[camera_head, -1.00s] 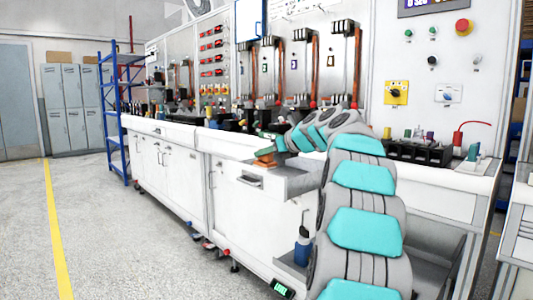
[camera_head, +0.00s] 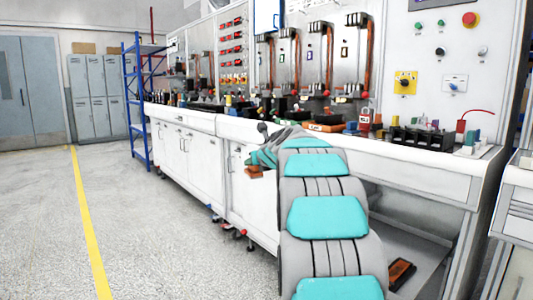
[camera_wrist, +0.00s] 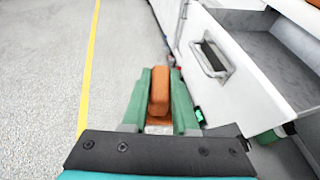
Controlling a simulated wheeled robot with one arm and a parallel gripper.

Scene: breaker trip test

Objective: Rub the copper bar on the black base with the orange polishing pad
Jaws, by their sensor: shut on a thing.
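My gripper (camera_wrist: 160,108) is shut on the orange polishing pad (camera_wrist: 159,92), which stands between the two green fingers in the wrist view. In the head view, the pad (camera_head: 255,171) shows low at the end of my arm, in front of the white cabinet fronts and below the bench top. Pad and gripper are in the air, apart from the bench. Dark bases and orange or copper-coloured parts (camera_head: 325,127) stand on the bench top behind my arm. I cannot tell which of them is the copper bar on the black base.
An open drawer (camera_wrist: 230,95) with a metal handle juts out right of my gripper in the wrist view. A black terminal block (camera_head: 422,138) and a red padlock-like item (camera_head: 365,118) stand on the bench. The floor (camera_head: 150,225) to the left is clear.

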